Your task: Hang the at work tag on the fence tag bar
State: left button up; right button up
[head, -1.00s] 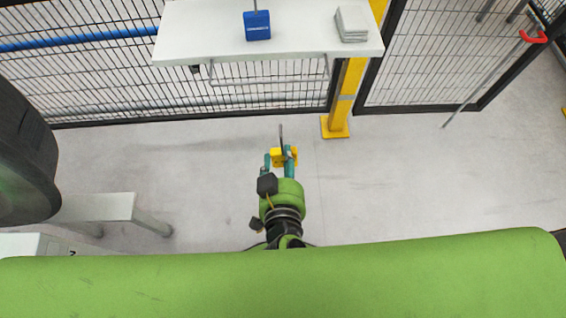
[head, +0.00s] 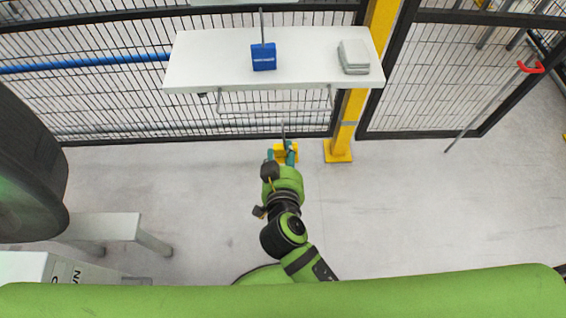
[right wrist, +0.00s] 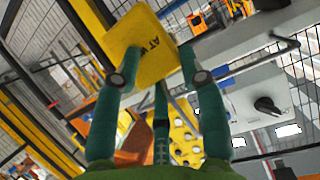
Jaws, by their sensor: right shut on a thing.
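The yellow at work tag (head: 293,154) is held by my right gripper (head: 283,156) in front of the fence, with a thin grey hook rising from it. In the right wrist view, the tag (right wrist: 140,45) sits tilted between the teal fingers of the gripper (right wrist: 160,78), part of its black lettering showing. The fence tag bar (head: 275,112) is a thin grey rail under the front edge of the white shelf. It also shows in the right wrist view (right wrist: 255,62), to the right of the tag and apart from it. My left gripper is not in view.
The white shelf (head: 215,62) carries a blue tag-like block (head: 263,58) with an upright rod and a pale stack (head: 354,56). A yellow post (head: 343,135) stands right of the bar. A dark wheel (head: 30,165) is at left. The floor between is clear.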

jog(key=shift+w, duration=1.1)
jog(key=b+x, duration=0.1)
jog(key=x, duration=0.3)
jog(key=shift+r, duration=0.15)
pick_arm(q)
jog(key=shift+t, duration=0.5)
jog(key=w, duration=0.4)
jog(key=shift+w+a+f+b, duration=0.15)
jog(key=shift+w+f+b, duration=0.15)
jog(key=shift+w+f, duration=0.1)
pick_arm(e)
jog(key=shift+f, duration=0.25)
